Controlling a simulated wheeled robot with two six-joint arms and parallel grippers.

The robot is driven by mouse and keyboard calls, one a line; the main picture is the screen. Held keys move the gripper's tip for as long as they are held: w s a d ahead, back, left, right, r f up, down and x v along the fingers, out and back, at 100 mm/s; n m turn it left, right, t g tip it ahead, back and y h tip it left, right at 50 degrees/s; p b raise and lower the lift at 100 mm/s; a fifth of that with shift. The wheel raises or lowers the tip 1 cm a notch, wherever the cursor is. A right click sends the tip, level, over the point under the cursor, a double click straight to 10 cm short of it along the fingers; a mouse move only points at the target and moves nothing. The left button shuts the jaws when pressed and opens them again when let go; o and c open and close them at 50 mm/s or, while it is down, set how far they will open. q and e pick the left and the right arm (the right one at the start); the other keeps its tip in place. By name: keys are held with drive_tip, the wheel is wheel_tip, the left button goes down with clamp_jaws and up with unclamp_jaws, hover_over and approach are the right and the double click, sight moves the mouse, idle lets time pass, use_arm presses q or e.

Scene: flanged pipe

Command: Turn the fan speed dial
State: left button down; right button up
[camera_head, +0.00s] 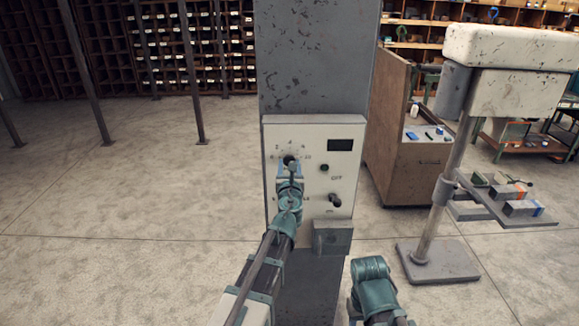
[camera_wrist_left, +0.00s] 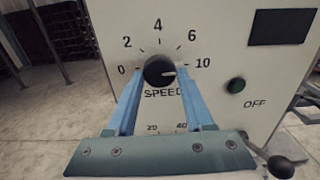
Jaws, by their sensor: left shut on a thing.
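The black fan speed dial (camera_wrist_left: 157,70) sits on a pale control panel (camera_head: 312,145), above the word SPEED. Its scale runs from 0 at the left over the top to 10 at the right. A light mark on the dial points right, near the 10. My left gripper (camera_wrist_left: 160,76) has its two blue fingers on either side of the dial and is shut on it. In the head view the left gripper (camera_head: 290,166) largely covers the dial. Of my right arm only a teal link shows at the bottom; its gripper is out of view.
A dark display (camera_head: 340,145), a green button (camera_wrist_left: 236,85) and a black-knobbed lever (camera_head: 335,200) are on the panel, right of the dial. A grey box (camera_head: 332,238) juts out below. A wooden cabinet (camera_head: 405,150) and a grey stand (camera_head: 432,215) stand right. The floor left is clear.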

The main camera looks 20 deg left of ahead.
idle(0.5)
use_arm(q)
drive_tip(key=shift+c, duration=1.5)
unclamp_jaws()
drive_tip(key=shift+s, duration=0.15)
